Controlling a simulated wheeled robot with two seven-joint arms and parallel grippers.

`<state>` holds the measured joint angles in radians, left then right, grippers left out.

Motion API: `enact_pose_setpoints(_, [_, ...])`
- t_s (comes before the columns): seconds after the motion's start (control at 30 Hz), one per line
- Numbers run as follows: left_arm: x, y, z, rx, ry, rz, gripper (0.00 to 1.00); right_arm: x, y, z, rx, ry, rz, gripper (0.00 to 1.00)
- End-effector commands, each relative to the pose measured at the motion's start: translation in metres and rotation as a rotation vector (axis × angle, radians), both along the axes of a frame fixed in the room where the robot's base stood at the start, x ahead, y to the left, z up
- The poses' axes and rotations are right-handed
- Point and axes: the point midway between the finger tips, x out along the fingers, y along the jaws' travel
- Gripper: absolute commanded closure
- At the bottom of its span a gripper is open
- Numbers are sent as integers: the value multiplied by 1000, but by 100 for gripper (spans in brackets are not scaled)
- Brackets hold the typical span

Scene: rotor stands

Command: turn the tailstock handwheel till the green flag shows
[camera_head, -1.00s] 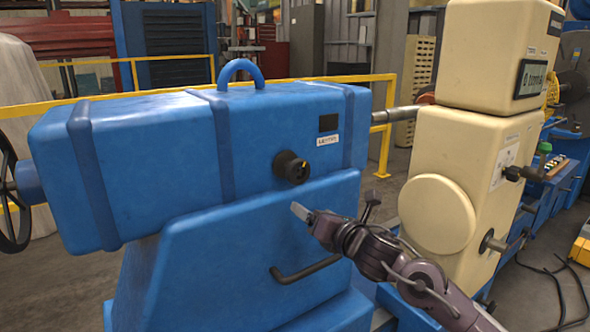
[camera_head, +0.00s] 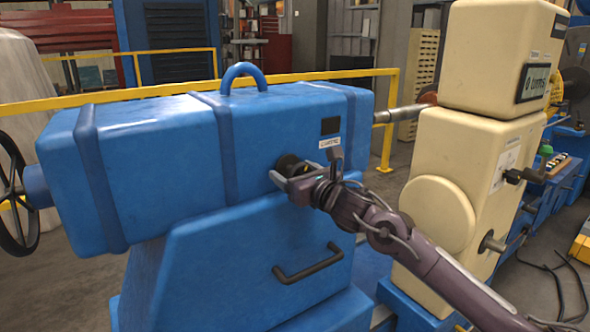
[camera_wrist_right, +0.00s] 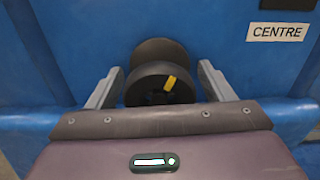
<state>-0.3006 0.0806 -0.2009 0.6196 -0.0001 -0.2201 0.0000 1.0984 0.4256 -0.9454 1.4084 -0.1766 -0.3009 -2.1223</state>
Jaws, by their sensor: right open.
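The blue tailstock (camera_head: 165,140) fills the left and middle of the head view. A black spoked handwheel (camera_head: 12,195) is at its left end, partly cut off by the picture edge. A dark square window (camera_head: 330,126) on its front shows no green. Below it is a black round knob (camera_head: 287,162) with a yellow mark, also in the right wrist view (camera_wrist_right: 158,82), near a label reading CENTRE (camera_wrist_right: 278,32). My right gripper (camera_head: 305,168) is open, its fingers on either side of this knob, with gaps visible in the wrist view. My left gripper is out of view.
A bar handle (camera_head: 308,264) sticks out below the knob. A yellow rail (camera_head: 150,94) runs behind the tailstock. Cables (camera_head: 555,280) lie on the floor at right.

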Motion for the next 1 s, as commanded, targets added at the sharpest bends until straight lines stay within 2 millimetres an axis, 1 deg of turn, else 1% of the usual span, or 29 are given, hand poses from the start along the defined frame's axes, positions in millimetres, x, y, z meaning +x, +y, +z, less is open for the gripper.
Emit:
enact_pose_setpoints(0.23, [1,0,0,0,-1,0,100,1,1,-1,0,0,0,25])
enact_pose_setpoints(0.27, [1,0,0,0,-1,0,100,1,1,-1,0,0,0,26])
enact_pose_setpoints(0.5, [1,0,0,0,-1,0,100,1,1,-1,-1,1,0,58])
enact_pose_setpoints(0.6, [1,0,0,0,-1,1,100,1,1,-1,0,1,0,70])
enact_pose_setpoints(0.83, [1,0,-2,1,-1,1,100,1,1,-2,15,11,0,70])
enact_pose_setpoints(1.0, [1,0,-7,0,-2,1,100,0,1,-3,68,48,0,70])
